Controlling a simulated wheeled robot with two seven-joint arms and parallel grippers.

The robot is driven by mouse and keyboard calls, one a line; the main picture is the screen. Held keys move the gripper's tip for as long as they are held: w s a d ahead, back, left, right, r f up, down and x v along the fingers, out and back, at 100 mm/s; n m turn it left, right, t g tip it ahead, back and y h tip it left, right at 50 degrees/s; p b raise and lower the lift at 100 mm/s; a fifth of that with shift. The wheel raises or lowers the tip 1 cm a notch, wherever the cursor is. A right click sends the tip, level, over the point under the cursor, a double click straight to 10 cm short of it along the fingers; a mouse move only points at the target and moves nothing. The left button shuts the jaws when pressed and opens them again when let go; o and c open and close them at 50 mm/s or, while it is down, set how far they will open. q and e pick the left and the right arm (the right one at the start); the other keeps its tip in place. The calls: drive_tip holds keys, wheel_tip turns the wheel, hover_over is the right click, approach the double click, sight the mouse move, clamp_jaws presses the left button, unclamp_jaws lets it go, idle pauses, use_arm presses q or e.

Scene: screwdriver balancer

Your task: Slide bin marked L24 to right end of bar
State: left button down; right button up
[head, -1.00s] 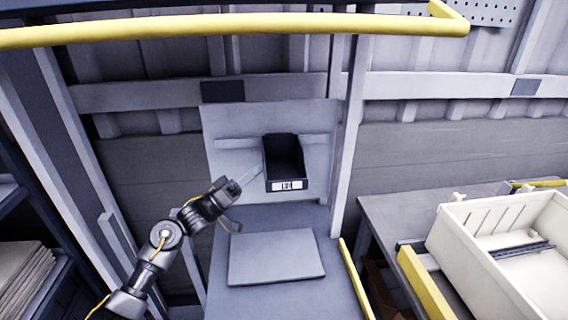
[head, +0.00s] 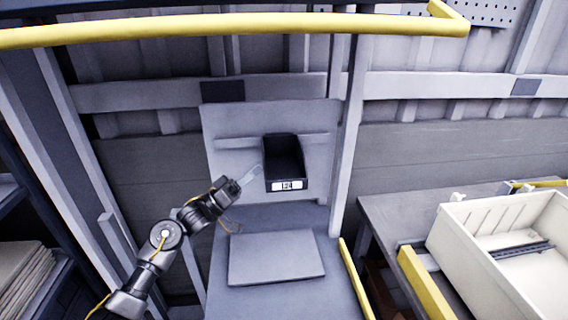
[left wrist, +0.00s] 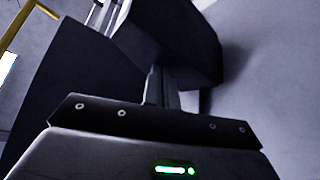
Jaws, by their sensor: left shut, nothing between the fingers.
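A black open-topped bin (head: 284,160) with a white label on its front hangs on a light horizontal bar (head: 236,143) fixed to a pale back panel. My right gripper is not in view.
A grey bench with a flat pad (head: 276,257) lies below the bin. A pale upright post (head: 347,140) stands right of the panel. A cream crate (head: 500,250) sits on a table at the right. A yellow rail (head: 240,24) crosses the top.

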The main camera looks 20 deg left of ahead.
sight(277, 177)
use_arm(q)
drive_tip(key=shift+d, duration=0.15)
drive_tip(key=shift+w+d, duration=0.45)
drive_tip(key=shift+d, duration=0.45)
drive_tip(key=shift+w+d, duration=0.5)
drive_tip(key=shift+d, duration=0.45)
drive_tip(key=shift+w+d, duration=0.45)
drive_tip(key=shift+d, duration=0.45)
drive_tip(key=shift+s, duration=0.1)
drive_tip(key=shift+s+a+r+p, duration=0.1)
drive_tip(key=shift+s+a+p, duration=0.1)
drive_tip(key=shift+s+p, duration=0.5)
drive_tip(key=shift+s+a+p, duration=0.25)
drive_tip(key=shift+s+p, duration=0.2)
drive_tip(key=shift+s, duration=0.1)
drive_tip(key=shift+s+a+p, duration=0.2)
drive_tip(key=shift+s+p, duration=0.2)
drive_tip(key=shift+s, duration=0.25)
drive_tip(key=shift+a, duration=0.1)
